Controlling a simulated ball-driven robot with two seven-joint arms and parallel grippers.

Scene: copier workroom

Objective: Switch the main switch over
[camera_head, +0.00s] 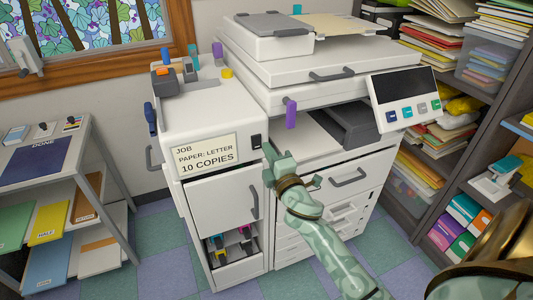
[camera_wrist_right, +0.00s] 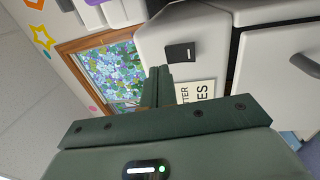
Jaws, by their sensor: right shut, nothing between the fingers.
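The main switch appears to be the small black switch (camera_head: 256,141) on the front of the white copier's left unit (camera_head: 200,125), right of the job label. It also shows as a black rectangle in the right wrist view (camera_wrist_right: 180,52); which way it is set is too small to tell. My right gripper (camera_head: 268,151) is shut and empty, just below and right of the switch in the head view. In the right wrist view its closed fingertips (camera_wrist_right: 160,73) are close below and left of the switch, apart from it in the picture. My left gripper is not in view.
The label (camera_head: 207,154) reads "JOB PAPER: LETTER 10 COPIES". A purple lever (camera_head: 290,112) and the open output bay are to the right. A drawer handle (camera_head: 349,178) juts out below. A paper rack (camera_head: 85,190) stands left, shelves right. Tiled floor between is free.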

